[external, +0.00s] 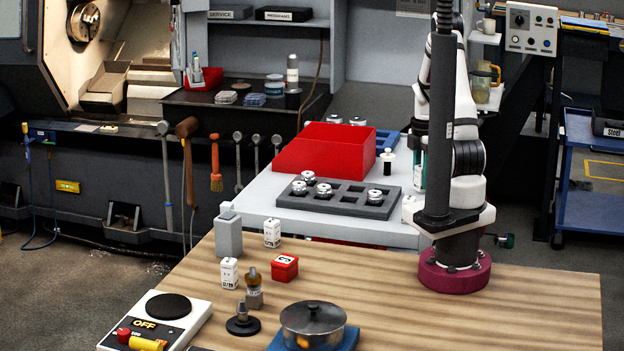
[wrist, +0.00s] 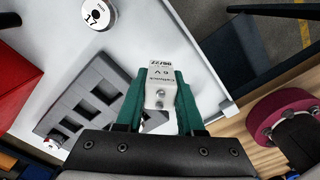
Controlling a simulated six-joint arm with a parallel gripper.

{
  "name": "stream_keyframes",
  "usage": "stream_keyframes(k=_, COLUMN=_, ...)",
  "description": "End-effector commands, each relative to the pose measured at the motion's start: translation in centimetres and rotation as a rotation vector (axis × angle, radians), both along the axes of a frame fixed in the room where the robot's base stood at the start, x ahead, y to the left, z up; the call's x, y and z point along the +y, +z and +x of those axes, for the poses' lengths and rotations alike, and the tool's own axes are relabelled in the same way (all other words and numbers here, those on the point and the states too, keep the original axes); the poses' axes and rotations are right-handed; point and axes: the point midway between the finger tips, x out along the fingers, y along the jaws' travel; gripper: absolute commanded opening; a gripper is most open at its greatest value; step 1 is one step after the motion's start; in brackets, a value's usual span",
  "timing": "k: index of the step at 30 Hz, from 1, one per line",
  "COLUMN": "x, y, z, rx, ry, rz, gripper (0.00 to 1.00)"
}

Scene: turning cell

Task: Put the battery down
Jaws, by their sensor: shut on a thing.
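My gripper (wrist: 160,95) is shut on a white boxy battery (wrist: 161,70) marked 6 V, held between its green fingers. In the wrist view the battery's two terminals point toward the palm. Behind it lie the white side table and a grey slotted tray (wrist: 62,112). In the external view my dark upright link and arm hide most of the gripper; a green finger (external: 419,160) shows beside them, right of the tray. I cannot tell whether the battery touches the table. Two similar white blocks, one farther back (external: 272,234) and one nearer (external: 229,273), stand on the wooden table.
The grey tray holds several metal parts, with empty slots among them. A red bin (external: 325,148) stands behind it. A red box (external: 285,267), small tool holders, a pot (external: 313,325) and a switch panel (external: 155,318) occupy the wooden table's left and front. Its middle right is clear.

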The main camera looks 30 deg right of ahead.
Motion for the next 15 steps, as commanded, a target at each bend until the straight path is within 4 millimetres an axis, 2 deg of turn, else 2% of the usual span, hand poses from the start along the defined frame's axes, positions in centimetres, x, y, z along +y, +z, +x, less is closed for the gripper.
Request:
stream_keyframes(k=3, x=0.8, y=-1.1, z=0.9, rx=0.002, ry=0.001, rz=0.001, gripper=0.00)
stream_keyframes(k=9, x=0.9, y=-4.6, z=1.0, rx=0.002, ry=0.000, rz=0.001, gripper=0.00)
stream_keyframes(k=15, x=0.8, y=-4.8, z=1.0, rx=-0.001, ry=-0.001, rz=0.000, gripper=0.00)
